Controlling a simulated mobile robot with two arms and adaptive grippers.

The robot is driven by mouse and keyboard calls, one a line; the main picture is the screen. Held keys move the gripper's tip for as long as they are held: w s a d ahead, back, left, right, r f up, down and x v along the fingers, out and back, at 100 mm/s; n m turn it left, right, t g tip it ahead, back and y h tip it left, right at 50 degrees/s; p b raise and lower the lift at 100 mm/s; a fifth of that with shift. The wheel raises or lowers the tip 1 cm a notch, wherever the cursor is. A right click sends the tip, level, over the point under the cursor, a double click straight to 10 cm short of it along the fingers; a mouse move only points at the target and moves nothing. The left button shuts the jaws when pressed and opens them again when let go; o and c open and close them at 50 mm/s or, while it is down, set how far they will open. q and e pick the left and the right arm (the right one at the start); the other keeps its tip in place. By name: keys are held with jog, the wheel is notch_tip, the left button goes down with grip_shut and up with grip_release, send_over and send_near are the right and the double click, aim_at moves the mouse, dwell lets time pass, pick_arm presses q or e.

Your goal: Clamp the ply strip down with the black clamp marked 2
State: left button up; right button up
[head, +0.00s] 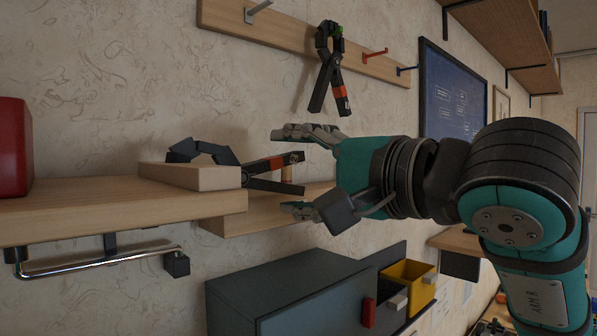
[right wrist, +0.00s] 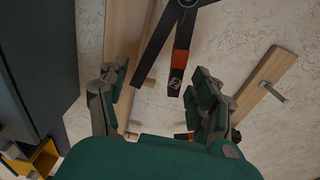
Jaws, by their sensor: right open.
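The pale ply strip (head: 190,176) lies on the wooden shelf (head: 120,215) near its right end. A black clamp with an orange band (head: 277,162) is at the strip; its curved jaw (head: 212,150) shows above and behind the strip. Its two handles spread apart to the right. A small mark is on one handle, too small to read. My right gripper (head: 302,170) is open around the handle ends; in the right wrist view, the handles (right wrist: 180,60) lie between its fingers (right wrist: 160,85), with no clear contact. Whether the jaws touch the strip is hidden. My left gripper is out of view.
A second black clamp (head: 328,75) with orange and green parts hangs on the peg rail (head: 290,32) above. A red box (head: 12,148) stands on the shelf at left. Below are a metal bar (head: 100,262), a grey cabinet (head: 300,290) and a yellow bin (head: 410,283).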

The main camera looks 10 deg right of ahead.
dwell(0.3)
jog(key=o, duration=0.6)
jog(key=shift+c, duration=0.2)
